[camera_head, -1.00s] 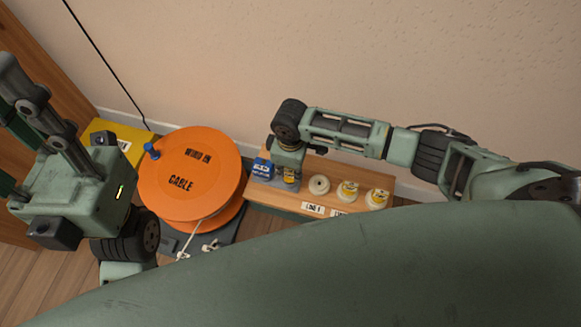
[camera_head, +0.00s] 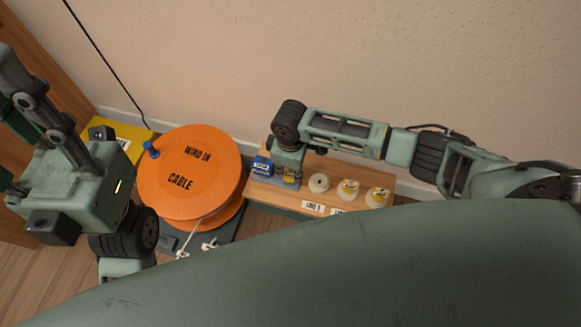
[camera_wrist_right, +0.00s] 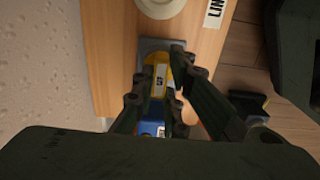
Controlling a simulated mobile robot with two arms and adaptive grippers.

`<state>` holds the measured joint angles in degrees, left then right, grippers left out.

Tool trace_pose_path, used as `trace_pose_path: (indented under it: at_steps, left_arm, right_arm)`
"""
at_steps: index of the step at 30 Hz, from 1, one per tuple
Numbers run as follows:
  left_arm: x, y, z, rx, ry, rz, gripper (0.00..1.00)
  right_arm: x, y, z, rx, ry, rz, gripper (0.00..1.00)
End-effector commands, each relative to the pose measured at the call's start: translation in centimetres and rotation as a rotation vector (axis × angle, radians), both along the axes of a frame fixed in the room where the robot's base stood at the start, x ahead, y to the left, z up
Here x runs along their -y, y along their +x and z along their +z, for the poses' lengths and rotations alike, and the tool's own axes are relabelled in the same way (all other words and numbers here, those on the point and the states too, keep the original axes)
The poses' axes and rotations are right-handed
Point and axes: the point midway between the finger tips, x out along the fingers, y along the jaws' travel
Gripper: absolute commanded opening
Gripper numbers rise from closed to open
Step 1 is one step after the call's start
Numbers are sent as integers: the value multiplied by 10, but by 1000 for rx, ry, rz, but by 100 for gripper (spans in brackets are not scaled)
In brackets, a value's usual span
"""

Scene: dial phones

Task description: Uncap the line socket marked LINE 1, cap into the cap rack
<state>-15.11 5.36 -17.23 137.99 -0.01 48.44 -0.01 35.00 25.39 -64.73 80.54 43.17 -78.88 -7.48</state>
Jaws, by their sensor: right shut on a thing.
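The line socket marked LINE 1 (camera_head: 319,183) is white and bare on the wooden board; its rim also shows at the top of the wrist view (camera_wrist_right: 160,4). My right gripper (camera_head: 288,172) is at the board's left end, over the grey cap rack (camera_wrist_right: 150,45). In the wrist view its fingers (camera_wrist_right: 160,85) are shut on a yellow cap (camera_wrist_right: 159,78). The cap is at the rack; whether it is seated cannot be told. A blue cap (camera_head: 262,166) is beside it. My left gripper (camera_head: 28,100) points up at the far left, away from the board, fingertips unclear.
Two more sockets with yellow caps (camera_head: 348,190) (camera_head: 378,197) stand right of LINE 1. An orange cable reel (camera_head: 190,172) with a blue knob stands just left of the board. A yellow box (camera_head: 130,138) is behind it. The wall is close behind the board.

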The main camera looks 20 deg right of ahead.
Motion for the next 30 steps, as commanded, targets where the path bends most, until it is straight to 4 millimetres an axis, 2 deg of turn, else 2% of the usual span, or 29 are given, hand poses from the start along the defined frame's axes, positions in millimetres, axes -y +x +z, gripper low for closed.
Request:
trace_pose_path:
  at_steps: [5, 6, 13, 19, 23, 30]
  left_arm:
    - [0, -1, 1, 8, -1, 0, 40]
    - [0, -1, 2, 11, 0, 0, 40]
    - [0, -2, 5, 21, -2, 1, 40]
    - [-1, -2, 5, 20, -5, 2, 40]
    - [-1, -1, 4, 19, -7, 2, 40]
    - [-1, -1, 2, 8, -7, 3, 40]
  right_arm:
    - [0, 0, -4, 0, 0, 0, 0]
    - [0, 0, -3, 0, 0, 0, 15]
    - [0, 0, -3, 0, 0, 0, 34]
    - [0, 0, -3, 0, 0, 0, 34]
    - [0, 0, -3, 0, 0, 0, 22]
    - [0, 0, -3, -1, -1, -1, 21]
